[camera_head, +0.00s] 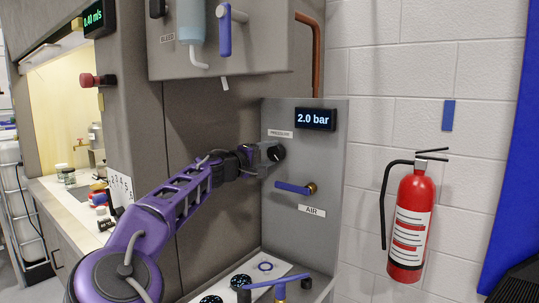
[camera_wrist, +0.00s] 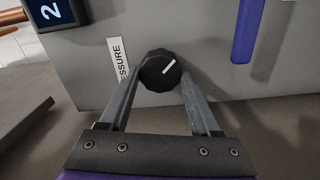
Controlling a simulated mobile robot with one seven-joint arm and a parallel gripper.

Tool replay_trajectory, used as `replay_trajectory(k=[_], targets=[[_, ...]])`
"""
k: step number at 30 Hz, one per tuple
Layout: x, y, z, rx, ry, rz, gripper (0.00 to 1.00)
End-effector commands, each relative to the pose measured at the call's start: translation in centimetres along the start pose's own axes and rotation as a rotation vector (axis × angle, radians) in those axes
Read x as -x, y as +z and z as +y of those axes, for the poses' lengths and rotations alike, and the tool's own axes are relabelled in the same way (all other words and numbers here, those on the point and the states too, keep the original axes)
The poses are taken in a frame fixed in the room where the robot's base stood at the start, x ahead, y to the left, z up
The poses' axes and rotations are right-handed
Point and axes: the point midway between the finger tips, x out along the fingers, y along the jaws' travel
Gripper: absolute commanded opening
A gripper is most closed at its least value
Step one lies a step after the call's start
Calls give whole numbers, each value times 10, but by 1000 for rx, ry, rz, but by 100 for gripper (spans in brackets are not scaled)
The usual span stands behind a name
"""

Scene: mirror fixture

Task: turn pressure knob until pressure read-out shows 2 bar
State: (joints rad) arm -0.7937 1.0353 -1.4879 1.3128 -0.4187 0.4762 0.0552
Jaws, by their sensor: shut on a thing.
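The pressure knob (camera_head: 276,152) is black and sits on a grey panel below the PRESSURE label (camera_head: 280,133). In the wrist view the knob (camera_wrist: 160,70) shows a white pointer line slanting to the upper right. The pressure read-out (camera_head: 315,118) reads 2.0 bar. In the wrist view the read-out (camera_wrist: 50,12) is partly cut off and shows a 2. My gripper (camera_wrist: 158,82) is shut on the knob, with one finger on each side. In the head view my gripper (camera_head: 262,156) reaches the knob from the left.
A blue AIR valve lever (camera_head: 292,187) sits just below the knob. Another blue lever (camera_head: 224,32) hangs from the box above. A red fire extinguisher (camera_head: 411,222) hangs on the white wall at right. A tray (camera_head: 228,283) with fittings lies below the panel.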

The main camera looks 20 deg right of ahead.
Motion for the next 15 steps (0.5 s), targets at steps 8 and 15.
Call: replay_trajectory(k=[8, 15], targets=[[0, -2, 1, 12, 2, 4, 8], [1, -2, 1, 11, 2, 4, 69]])
